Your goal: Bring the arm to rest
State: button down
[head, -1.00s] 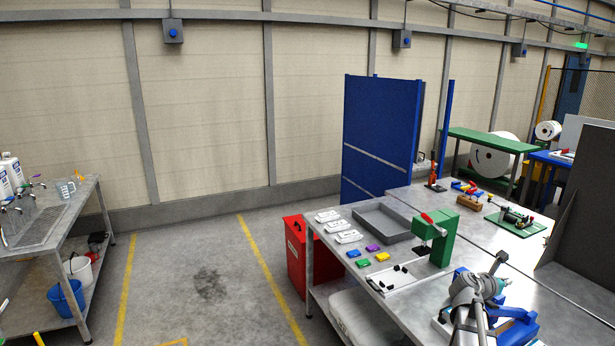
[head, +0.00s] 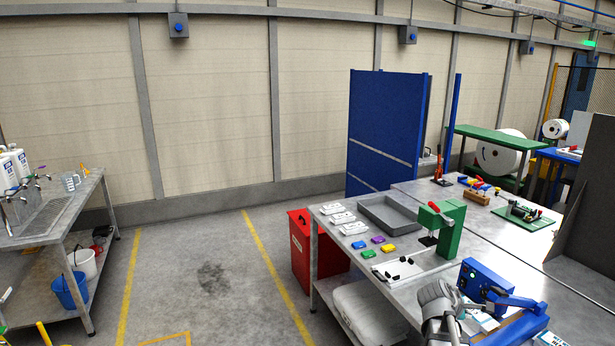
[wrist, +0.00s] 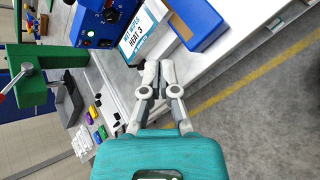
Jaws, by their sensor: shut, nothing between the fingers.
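My gripper (wrist: 160,76) shows in the wrist view with its two grey fingers together and nothing between them. Its teal body fills the bottom of that view. In the head view, grey links of my arm (head: 437,308) show at the bottom right, in front of the bench; the gripper itself is not clearly seen there.
The bench (head: 400,292) carries a green press (head: 449,230), a grey tray (head: 388,217) and several small coloured blocks (head: 369,254). A blue device (head: 486,282) stands close to my arm. A red bin (head: 302,250) stands at the bench's left end. Floor to its left is clear.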

jog(key=s+a+f+m+g+y+b, duration=0.1)
jog(key=s+a+f+m+y+b, duration=0.1)
jog(key=a, duration=0.7)
jog(key=s+a+f+m+g+y+b, duration=0.1)
jog(key=s+a+f+m+y+b, duration=0.2)
jog(key=a+f, duration=0.5)
jog(key=s+a+f+m+g+y+b, duration=0.1)
jog(key=s+a+f+m+y+b, duration=0.2)
jog(key=a, duration=0.7)
jog(key=s+f+m+y, duration=0.1)
jog(key=s+f+m, duration=0.1)
jog(key=s+m, duration=0.1)
jog(key=shift+s+a+f+m+g, duration=0.3)
jog(key=shift+s+a+m+g, duration=0.1)
jog(key=shift+m, duration=0.3)
jog(key=shift+d, duration=0.1)
